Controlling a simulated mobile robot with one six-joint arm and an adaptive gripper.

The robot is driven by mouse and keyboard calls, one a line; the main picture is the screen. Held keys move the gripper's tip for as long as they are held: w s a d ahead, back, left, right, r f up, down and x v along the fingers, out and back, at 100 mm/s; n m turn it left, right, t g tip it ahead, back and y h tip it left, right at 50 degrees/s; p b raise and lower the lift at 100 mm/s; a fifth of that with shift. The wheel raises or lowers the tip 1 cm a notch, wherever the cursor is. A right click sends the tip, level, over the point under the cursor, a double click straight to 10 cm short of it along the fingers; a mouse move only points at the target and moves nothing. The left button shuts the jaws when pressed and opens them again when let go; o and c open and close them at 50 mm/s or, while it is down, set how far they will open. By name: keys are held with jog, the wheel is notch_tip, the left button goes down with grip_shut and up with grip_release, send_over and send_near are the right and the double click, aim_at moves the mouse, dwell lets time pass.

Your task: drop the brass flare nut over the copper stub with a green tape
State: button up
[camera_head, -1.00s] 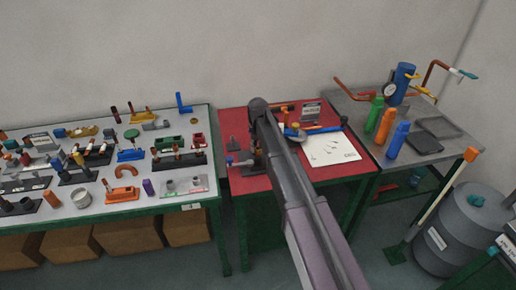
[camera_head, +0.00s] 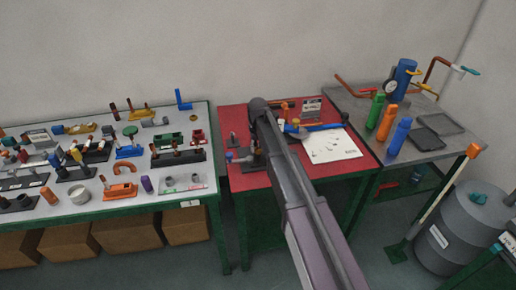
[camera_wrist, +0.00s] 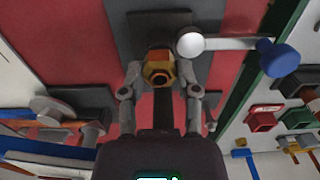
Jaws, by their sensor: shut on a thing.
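In the wrist view the brass flare nut (camera_wrist: 158,72) sits between the two fingertips of my gripper (camera_wrist: 160,84), which is shut on it. Its dark bore faces the camera. Beyond the nut is a dark block (camera_wrist: 150,25) on the red table, seen from above. In the head view my own arm hides the gripper and nut. I cannot make out a copper stub with green tape in either view; the nut and fingers cover part of the block.
A rod with a blue knob (camera_wrist: 278,56) lies right of the nut, with a pale round end close to my right finger. The red table (camera_head: 237,181) also bears a white sheet (camera_head: 332,146). A crowded pale table (camera_head: 60,212) stands left, a grey bench (camera_head: 440,112) right.

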jog(key=o, duration=0.9)
jog(key=shift+r, duration=0.15)
notch_tip(320, 180, up, 9)
jog(key=p, duration=0.9)
jog(key=shift+f, duration=0.2)
jog(key=s+d+f+b, duration=0.1)
jog(key=s, duration=0.4)
jog(key=s+d+f+b, duration=0.1)
jog(key=s+f+b, duration=0.1)
jog(key=s, duration=0.3)
jog(key=s+d+f+b, duration=0.1)
jog(key=s+f+b, duration=0.1)
jog(key=s, duration=0.3)
jog(key=shift+s+d, duration=0.3)
jog(key=shift+d, duration=0.05)
jog(key=s+d+m, duration=0.1)
jog(key=s+d, duration=0.2)
jog(key=d, duration=0.3)
jog(key=s+d+m, duration=0.1)
jog(key=s+d, duration=0.3)
jog(key=d, duration=0.2)
jog(key=s+d+m, duration=0.1)
jog(key=s+d, duration=0.2)
jog(key=d, duration=0.4)
jog(key=shift+s+d, duration=0.1)
jog(key=shift+s, duration=0.2)
